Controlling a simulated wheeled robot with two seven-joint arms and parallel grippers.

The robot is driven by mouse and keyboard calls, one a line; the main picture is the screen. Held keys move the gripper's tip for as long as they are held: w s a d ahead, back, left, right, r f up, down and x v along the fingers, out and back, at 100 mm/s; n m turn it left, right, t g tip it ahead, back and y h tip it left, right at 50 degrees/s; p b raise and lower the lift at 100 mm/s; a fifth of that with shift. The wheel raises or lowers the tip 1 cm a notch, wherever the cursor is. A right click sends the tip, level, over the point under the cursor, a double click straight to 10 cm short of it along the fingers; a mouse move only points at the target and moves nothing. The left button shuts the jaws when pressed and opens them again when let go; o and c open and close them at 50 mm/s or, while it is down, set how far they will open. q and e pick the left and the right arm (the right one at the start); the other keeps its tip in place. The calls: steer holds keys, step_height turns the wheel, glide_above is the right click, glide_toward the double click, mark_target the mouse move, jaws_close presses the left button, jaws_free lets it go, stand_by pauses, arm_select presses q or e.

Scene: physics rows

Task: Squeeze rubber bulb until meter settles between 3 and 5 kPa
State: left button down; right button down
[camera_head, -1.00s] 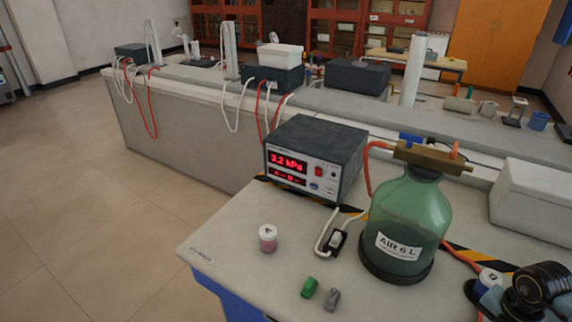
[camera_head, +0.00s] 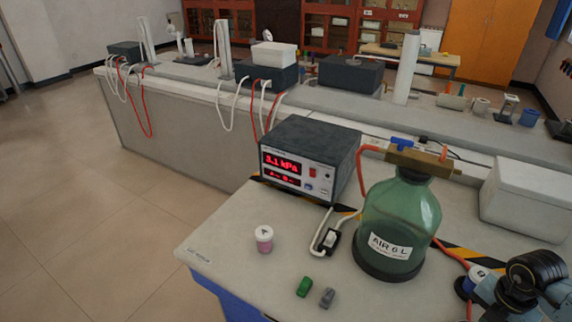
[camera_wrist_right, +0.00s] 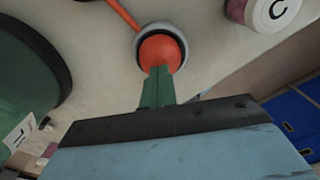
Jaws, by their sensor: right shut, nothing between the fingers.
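The meter (camera_head: 308,160) is a dark box on the bench; its red display (camera_head: 282,164) appears to read 3.1 kPa. The rubber bulb (camera_wrist_right: 160,52) is orange-red and sits in a pale round holder with a dark rim. My right gripper (camera_wrist_right: 158,72) has its green fingers shut together, with the tips at the bulb's near side; whether they press it I cannot tell. In the head view my right arm is at the lower right and hides the bulb. A green bottle (camera_head: 400,215) labelled AIR stands upright, with an orange tube at its base. My left gripper is not in view.
A jar marked A (camera_head: 264,239), a green piece (camera_head: 304,287) and a grey piece (camera_head: 327,298) stand near the bench front. A switch (camera_head: 331,240) lies between meter and bottle. A white box (camera_head: 525,200) is at right. A jar marked C (camera_wrist_right: 265,12) is near the bulb.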

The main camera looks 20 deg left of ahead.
steer(key=shift+f, duration=0.15)
stand_by(0.3)
steer(key=shift+f+b, duration=1.35)
steer(key=shift+f, duration=0.35)
steer(key=shift+r, duration=0.15)
steer(key=shift+r+p, duration=1.65)
steer(key=shift+r, duration=0.05)
steer(key=shift+r, duration=0.15)
step_height(320, 180, up, 7)
steer(key=p, duration=0.6)
